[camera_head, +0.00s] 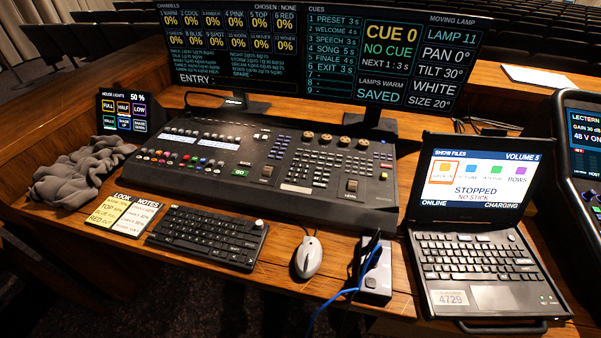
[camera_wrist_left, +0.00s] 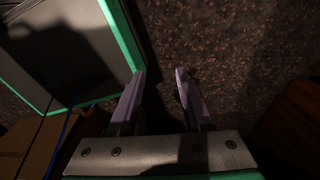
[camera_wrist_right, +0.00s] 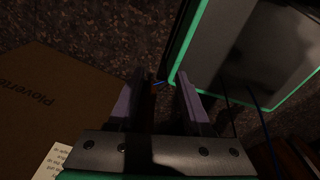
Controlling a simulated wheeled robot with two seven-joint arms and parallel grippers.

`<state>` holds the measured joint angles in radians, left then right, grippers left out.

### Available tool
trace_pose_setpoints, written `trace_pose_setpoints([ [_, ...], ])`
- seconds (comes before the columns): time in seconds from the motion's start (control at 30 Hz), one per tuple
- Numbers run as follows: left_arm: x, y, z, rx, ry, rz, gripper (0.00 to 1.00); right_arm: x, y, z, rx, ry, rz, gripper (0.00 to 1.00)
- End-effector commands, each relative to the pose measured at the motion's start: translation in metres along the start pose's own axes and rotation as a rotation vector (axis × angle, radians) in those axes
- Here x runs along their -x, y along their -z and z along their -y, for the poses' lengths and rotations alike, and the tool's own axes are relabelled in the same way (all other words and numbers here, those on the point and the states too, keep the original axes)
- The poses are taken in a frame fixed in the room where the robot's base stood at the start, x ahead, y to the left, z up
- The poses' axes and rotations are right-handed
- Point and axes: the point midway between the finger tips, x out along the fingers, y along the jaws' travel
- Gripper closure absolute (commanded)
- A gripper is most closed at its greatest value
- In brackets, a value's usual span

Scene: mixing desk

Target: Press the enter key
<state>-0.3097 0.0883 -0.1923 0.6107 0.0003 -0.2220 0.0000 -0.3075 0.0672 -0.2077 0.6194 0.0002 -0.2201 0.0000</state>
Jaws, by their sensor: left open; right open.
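In the head view a black keyboard (camera_head: 208,236) with a round knob at its upper right lies at the front of the desk. A lighting console (camera_head: 262,168) with keypads and faders stands behind it. A rugged laptop (camera_head: 478,258) with its own keyboard is open at the right. Key labels are too small to read, so I cannot pick out an enter key. My left gripper (camera_wrist_left: 160,76) is open and empty over dark carpet in the left wrist view. My right gripper (camera_wrist_right: 159,80) is open and empty in the right wrist view. Neither gripper shows in the head view.
The monitor (camera_head: 325,55) shows an empty ENTRY line. A cardboard box (camera_wrist_right: 60,105) shows in the right wrist view.

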Motion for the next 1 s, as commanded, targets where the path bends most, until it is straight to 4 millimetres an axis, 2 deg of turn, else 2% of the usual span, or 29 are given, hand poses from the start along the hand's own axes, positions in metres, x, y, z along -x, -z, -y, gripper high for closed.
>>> trace_pose_setpoints([
  [0.13,0.000,0.001,0.002,-0.001,0.002,-0.002,0.50,0.000,0.000,-0.001,0.001,-0.002,0.000,0.50],
  [0.33,0.000,0.018,-0.006,-0.003,-0.008,-0.030,0.50,0.001,0.004,-0.013,-0.002,-0.017,-0.005,0.50],
  [0.5,-0.001,0.019,-0.010,-0.005,-0.014,-0.032,0.50,0.001,0.003,-0.014,-0.004,-0.019,-0.005,0.50],
  [0.53,-0.001,0.019,-0.010,-0.005,-0.014,-0.032,0.54,0.001,0.003,-0.014,-0.004,-0.019,-0.005,0.50],
  [0.6,-0.001,0.019,-0.010,-0.006,-0.014,-0.031,0.81,0.001,0.003,-0.013,-0.004,-0.019,-0.005,0.50],
  [0.67,-0.001,0.018,-0.010,-0.006,-0.014,-0.030,1.00,0.001,0.004,-0.013,-0.004,-0.019,-0.005,0.50],
  [1.0,-0.001,0.014,-0.007,-0.005,-0.010,-0.022,1.00,0.001,0.004,-0.013,-0.003,-0.018,-0.006,0.50],
])
